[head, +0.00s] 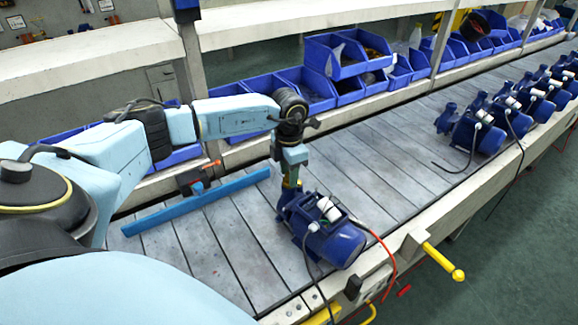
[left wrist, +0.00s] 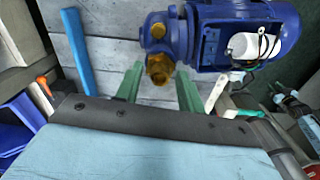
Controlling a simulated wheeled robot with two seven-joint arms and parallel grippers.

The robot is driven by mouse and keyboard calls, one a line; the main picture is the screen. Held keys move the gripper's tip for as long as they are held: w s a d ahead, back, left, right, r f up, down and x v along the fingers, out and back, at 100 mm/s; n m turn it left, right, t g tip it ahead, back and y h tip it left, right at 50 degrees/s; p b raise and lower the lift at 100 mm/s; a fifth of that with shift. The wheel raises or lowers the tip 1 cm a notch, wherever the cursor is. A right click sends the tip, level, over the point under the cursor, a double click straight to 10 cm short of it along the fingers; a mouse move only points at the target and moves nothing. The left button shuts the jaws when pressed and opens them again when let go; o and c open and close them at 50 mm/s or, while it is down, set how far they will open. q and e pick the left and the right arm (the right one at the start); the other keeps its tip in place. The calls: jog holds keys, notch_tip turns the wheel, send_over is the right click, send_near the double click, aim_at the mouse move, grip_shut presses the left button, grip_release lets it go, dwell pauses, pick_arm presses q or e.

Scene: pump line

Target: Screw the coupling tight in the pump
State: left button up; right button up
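The blue pump (head: 325,230) lies on the slatted conveyor in front of me, with a white cylinder on top. The brass coupling (left wrist: 158,68) sits at the pump's blue port; the port and motor body (left wrist: 245,35) fill the top of the left wrist view. My left gripper (head: 291,178) points down over the port end of the pump. In the left wrist view its two green fingers (left wrist: 158,80) stand apart, with the coupling just beyond and between their tips. I see no clear contact. How deep the coupling sits is not visible. My right gripper is not in view.
A blue bar (head: 195,202) lies on the conveyor left of the pump. Several more pumps (head: 480,132) stand farther along to the right. Blue bins (head: 310,88) line the back. A yellow handle (head: 443,261) juts from the front edge. The middle slats are clear.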

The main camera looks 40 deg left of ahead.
pick_arm(q)
jog(key=shift+r+n+p, duration=0.1)
jog(key=shift+n+p, duration=0.45)
jog(key=shift+n, duration=1.15)
jog(key=shift+n+p, duration=0.75)
jog(key=shift+n, duration=0.95)
